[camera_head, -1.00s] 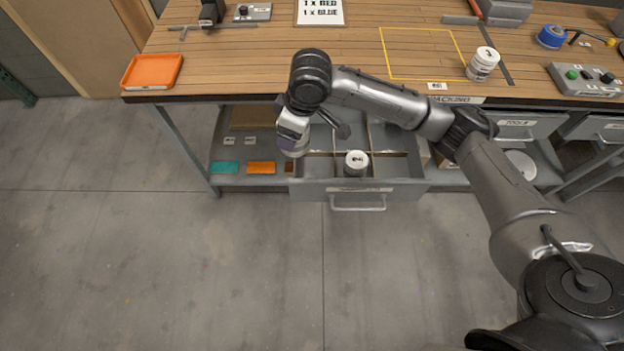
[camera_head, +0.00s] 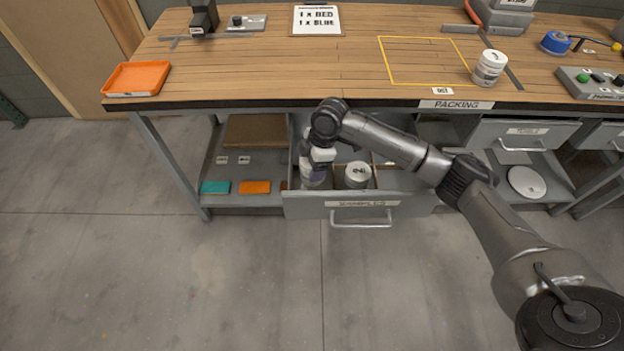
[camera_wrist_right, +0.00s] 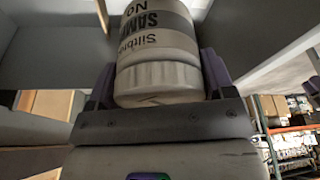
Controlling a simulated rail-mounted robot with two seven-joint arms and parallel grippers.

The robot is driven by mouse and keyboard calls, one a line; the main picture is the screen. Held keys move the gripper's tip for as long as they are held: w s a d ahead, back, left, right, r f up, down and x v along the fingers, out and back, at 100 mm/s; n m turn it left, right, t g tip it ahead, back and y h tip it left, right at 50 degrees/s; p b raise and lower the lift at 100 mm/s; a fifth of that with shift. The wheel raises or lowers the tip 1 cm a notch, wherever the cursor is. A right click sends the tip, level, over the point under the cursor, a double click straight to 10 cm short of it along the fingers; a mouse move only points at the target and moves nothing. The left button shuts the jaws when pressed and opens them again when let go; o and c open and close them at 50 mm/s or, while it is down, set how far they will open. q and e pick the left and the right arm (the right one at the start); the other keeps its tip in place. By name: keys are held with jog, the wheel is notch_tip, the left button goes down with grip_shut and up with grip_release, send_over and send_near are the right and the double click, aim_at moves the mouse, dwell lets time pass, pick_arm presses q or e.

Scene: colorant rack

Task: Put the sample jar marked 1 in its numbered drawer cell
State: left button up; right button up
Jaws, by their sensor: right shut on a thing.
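My right gripper (camera_head: 316,176) is low in the open drawer labelled SAMPLES (camera_head: 300,208), at its left front part. In the right wrist view its fingers (camera_wrist_right: 160,82) are shut on a white-lidded sample jar (camera_wrist_right: 155,45) with a grey and white label. That label reads SAMPLE NO, but its number is out of view. Drawer walls rise close around the held jar; whether it touches the cell floor cannot be told. Another white-lidded jar (camera_head: 357,175) stands in the cell to the right, its lid mark blurred. My left gripper is not in view.
A white jar (camera_head: 489,67) stands on the workbench (camera_head: 250,65) beside a yellow outlined area (camera_head: 425,82). An orange tray (camera_head: 137,79) is at the left end. The bench edge overhangs the drawer's back; my forearm crosses above its right side.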

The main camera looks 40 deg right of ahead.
notch_tip(320, 180, down, 6)
jog(key=shift+r+b, duration=0.1)
jog(key=shift+b, duration=1.05)
jog(key=o, duration=1)
jog(key=p+v, duration=0.4)
jog(key=v, duration=0.6)
jog(key=shift+r, duration=0.3)
jog(key=shift+s+d+r+p, duration=0.1)
jog(key=shift+d+r+p, duration=0.1)
jog(key=shift+r+p, duration=0.35)
jog(key=shift+r, duration=0.25)
